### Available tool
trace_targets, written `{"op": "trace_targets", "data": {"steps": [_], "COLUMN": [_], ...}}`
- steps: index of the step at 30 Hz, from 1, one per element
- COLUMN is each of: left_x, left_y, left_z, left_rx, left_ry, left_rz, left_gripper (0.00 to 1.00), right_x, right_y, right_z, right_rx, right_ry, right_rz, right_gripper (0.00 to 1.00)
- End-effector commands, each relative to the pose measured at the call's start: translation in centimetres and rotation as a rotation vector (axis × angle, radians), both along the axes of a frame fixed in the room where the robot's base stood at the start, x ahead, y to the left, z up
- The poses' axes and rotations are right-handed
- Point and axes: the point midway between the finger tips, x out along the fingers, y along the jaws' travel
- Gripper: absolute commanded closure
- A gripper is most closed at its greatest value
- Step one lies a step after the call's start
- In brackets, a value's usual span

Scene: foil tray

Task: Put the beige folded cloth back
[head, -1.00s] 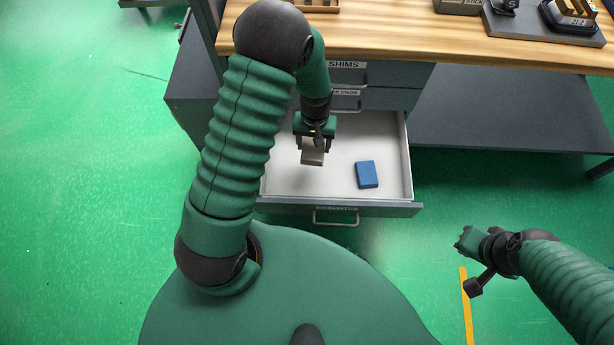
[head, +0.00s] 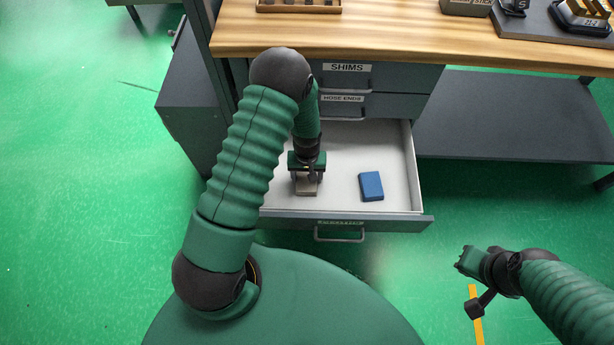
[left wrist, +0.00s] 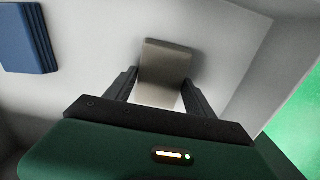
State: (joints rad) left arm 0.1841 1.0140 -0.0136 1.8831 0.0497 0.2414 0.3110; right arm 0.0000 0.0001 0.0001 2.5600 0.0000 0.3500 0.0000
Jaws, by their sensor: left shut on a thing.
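The beige folded cloth (head: 307,189) is between the fingers of my left gripper (head: 306,184), inside the open drawer (head: 335,198). In the left wrist view the cloth (left wrist: 166,70) sits between the two dark fingers (left wrist: 155,92), which are shut on it. The cloth is low, near the drawer floor at the left front; I cannot tell if it touches the floor. My right gripper (head: 468,262) is outside the drawer at the right, over the green floor; its fingers are too small to read.
A blue folded thing (head: 371,186) lies in the drawer to the right of the cloth, and also shows in the left wrist view (left wrist: 26,38). Closed drawers marked SHIMS and HOSE ENDS (head: 343,99) are above. The wooden worktop (head: 400,40) overhangs behind. The drawer's middle is clear.

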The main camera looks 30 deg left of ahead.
Motion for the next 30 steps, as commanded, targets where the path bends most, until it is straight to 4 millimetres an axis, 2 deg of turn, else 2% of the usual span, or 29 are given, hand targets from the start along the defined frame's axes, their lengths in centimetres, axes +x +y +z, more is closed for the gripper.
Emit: {"op": "trace_targets", "data": {"steps": [1,2,6,14,17,20,27,30], "left_x": [0.0,0.0,0.0,0.0,0.1,0.1,0.1,0.0], "left_y": [0.0,0.0,0.0,0.0,0.0,0.0,0.0,0.0], "left_z": [-0.2,-0.1,-0.1,0.0,0.7,2.6,8.9,10.7], "left_rx": [0.000,0.000,0.000,0.000,0.001,0.001,0.001,0.000], "left_ry": [0.000,0.000,0.000,0.000,-0.001,-0.003,-0.003,-0.001], "left_rz": [0.000,0.000,-0.001,-0.001,-0.001,-0.001,-0.001,-0.001], "left_gripper": [0.70,0.33,0.15,0.15,0.15,0.15,0.15,0.15], "right_x": [0.0,0.0,0.0,0.0,0.0,0.0,0.0,0.0], "right_y": [0.0,0.0,0.0,0.0,0.0,0.0,0.0,0.0], "right_z": [-0.1,0.0,0.0,0.0,0.3,1.1,3.3,3.8], "right_rx": [0.000,0.000,0.000,0.000,0.000,0.000,0.000,0.000], "right_ry": [0.000,0.000,0.000,0.000,0.000,0.000,0.000,0.000], "right_rz": [0.000,0.000,0.000,0.000,0.000,0.000,0.000,0.000], "right_gripper": [1.00,1.00,1.00,1.00,1.00,1.00,1.00,1.00]}}
